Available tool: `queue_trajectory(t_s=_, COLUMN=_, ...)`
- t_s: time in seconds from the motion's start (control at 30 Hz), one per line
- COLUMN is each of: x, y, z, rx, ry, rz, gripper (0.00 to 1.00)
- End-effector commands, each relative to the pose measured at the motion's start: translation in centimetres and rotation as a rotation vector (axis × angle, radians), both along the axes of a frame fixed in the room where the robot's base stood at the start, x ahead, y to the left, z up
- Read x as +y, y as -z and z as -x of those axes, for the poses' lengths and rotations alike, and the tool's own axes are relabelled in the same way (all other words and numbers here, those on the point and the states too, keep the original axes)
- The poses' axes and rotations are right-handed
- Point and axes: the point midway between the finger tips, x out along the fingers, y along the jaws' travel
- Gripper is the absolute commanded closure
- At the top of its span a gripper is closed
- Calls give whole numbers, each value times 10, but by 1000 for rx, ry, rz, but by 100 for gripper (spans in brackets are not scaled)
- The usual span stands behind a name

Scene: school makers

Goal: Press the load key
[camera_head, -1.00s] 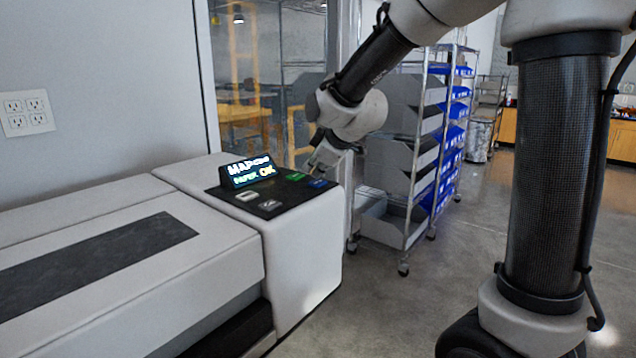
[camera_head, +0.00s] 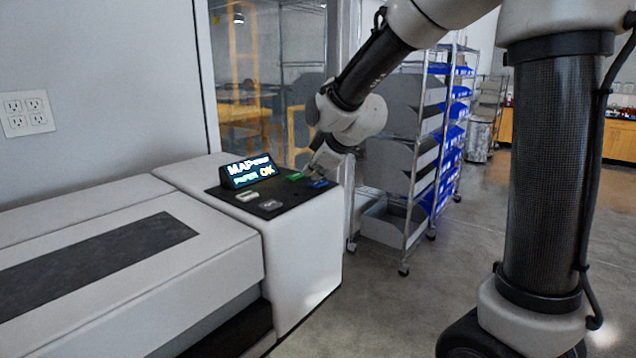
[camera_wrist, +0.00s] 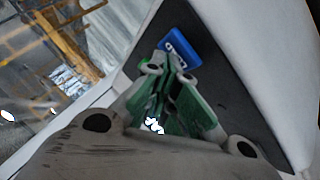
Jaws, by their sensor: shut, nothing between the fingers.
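I cannot read which key is marked load. My gripper (camera_head: 308,172) is shut and empty, low over the panel by the green and blue keys. In the wrist view the closed fingertips (camera_wrist: 172,66) point at the near edge of the blue key (camera_wrist: 180,46), which bears white marks. Green surfaces (camera_wrist: 197,112) show around the fingers. Contact cannot be told.
A tilted lit display (camera_head: 250,171) reading "MAP" and "OK" stands on the panel behind the keys. The machine's long white body (camera_head: 200,235) extends left. A shelf rack with blue bins (camera_head: 440,190) stands behind on the right. The floor beside the machine is clear.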

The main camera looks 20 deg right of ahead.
Motion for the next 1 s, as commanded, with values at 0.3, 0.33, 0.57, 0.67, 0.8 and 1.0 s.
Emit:
queue_trajectory(t_s=0.3, x=0, y=1, z=0, rx=1, ry=0, rz=-1, gripper=100)
queue_trajectory(t_s=0.33, x=0, y=0, z=0, rx=0, ry=0, rz=0, gripper=100)
queue_trajectory(t_s=0.57, x=0, y=-9, z=0, rx=0, ry=1, rz=-1, gripper=100)
queue_trajectory(t_s=0.67, x=0, y=-9, z=0, rx=0, ry=1, rz=-1, gripper=100)
queue_trajectory(t_s=0.8, x=0, y=-10, z=0, rx=0, ry=1, rz=-1, gripper=100)
queue_trajectory(t_s=1.0, x=0, y=-26, z=0, rx=-2, ry=-1, rz=0, gripper=100)
